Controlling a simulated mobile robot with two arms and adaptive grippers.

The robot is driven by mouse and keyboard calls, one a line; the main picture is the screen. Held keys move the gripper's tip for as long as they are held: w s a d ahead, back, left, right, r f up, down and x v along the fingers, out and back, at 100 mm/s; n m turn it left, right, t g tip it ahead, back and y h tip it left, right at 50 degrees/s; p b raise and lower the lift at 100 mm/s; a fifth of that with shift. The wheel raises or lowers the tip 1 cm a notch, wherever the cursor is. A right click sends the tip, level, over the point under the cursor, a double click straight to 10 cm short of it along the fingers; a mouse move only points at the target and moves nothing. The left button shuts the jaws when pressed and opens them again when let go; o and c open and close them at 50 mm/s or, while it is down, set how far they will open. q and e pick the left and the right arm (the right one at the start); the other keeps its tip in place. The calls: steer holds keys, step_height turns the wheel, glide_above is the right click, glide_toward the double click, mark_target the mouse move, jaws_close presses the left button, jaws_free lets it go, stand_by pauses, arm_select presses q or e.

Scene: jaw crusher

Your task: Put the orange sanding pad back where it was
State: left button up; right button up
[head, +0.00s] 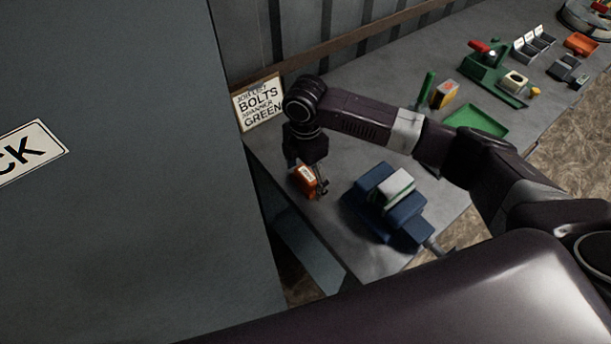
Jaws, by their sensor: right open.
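The orange sanding pad (304,182) stands on the grey workbench (345,222) near its left end, with a pale label on its top. My right gripper (318,184) points down right at the pad. One finger shows at the pad's right side; the other is hidden behind the wrist or the pad. The jaws are open around or beside the pad; I cannot tell whether a finger touches it. My left gripper is not in view.
A blue vise (385,205) with a pale block sits right of the pad. A lettered sign (258,102) leans at the back left. A green tray (474,121), a yellow-orange box (444,94) and a green tool stand (487,72) lie farther right. A grey cabinet fills the left.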

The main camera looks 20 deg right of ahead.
mark_target(305, 174)
step_height(305, 174, up, 12)
steer(key=b, duration=0.2)
stand_by(0.5)
